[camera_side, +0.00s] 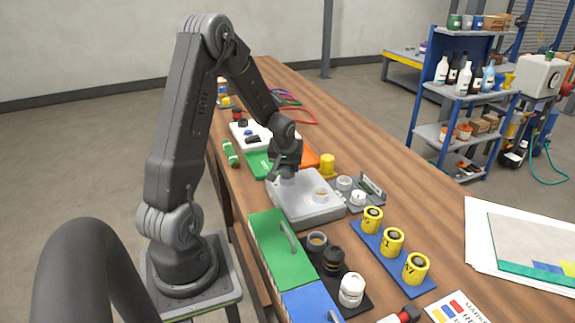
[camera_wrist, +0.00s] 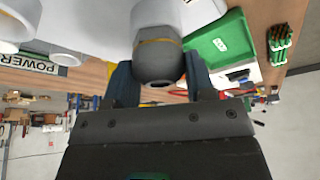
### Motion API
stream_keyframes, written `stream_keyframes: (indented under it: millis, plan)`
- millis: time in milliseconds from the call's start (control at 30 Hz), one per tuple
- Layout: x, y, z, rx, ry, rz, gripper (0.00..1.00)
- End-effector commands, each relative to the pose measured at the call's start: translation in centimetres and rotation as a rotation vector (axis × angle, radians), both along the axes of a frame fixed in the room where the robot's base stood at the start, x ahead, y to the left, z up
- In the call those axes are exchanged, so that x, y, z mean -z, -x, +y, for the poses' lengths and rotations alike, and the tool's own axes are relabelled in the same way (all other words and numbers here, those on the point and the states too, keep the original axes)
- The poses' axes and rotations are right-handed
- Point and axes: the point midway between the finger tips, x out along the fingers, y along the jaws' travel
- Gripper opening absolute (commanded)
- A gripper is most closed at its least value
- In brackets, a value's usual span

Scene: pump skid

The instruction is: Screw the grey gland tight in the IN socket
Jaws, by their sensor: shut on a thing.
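The grey gland (camera_wrist: 158,62) is a rounded grey piece with a thin yellowish ring and a dark hole in its end. My gripper (camera_wrist: 160,78) is shut on it, one finger on each side. In the side view my gripper (camera_side: 286,172) points down over the back left part of the light grey box (camera_side: 298,211). The gland lines up with a pale round socket (camera_wrist: 165,12) on the box. How deep its thread sits is hidden, and no IN label is readable. Another round socket (camera_side: 321,195) stands open on the box, to the right of my gripper.
A green-lidded case (camera_side: 275,255) is in front of the box. A black tray (camera_side: 330,275) holds a grey ring, a black cap and a white cap. Yellow cylinders (camera_side: 392,242) stand on a blue strip. The table's right side is clearer.

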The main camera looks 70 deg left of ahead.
Motion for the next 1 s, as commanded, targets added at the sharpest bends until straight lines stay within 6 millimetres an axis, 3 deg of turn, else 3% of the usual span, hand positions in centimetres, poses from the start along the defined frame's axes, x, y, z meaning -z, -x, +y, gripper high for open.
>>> stream_keyframes:
  millis: [1000]
  plan:
    - [0.04, 0.05, -0.05, 0.377, 0.002, 0.001, 0.27]
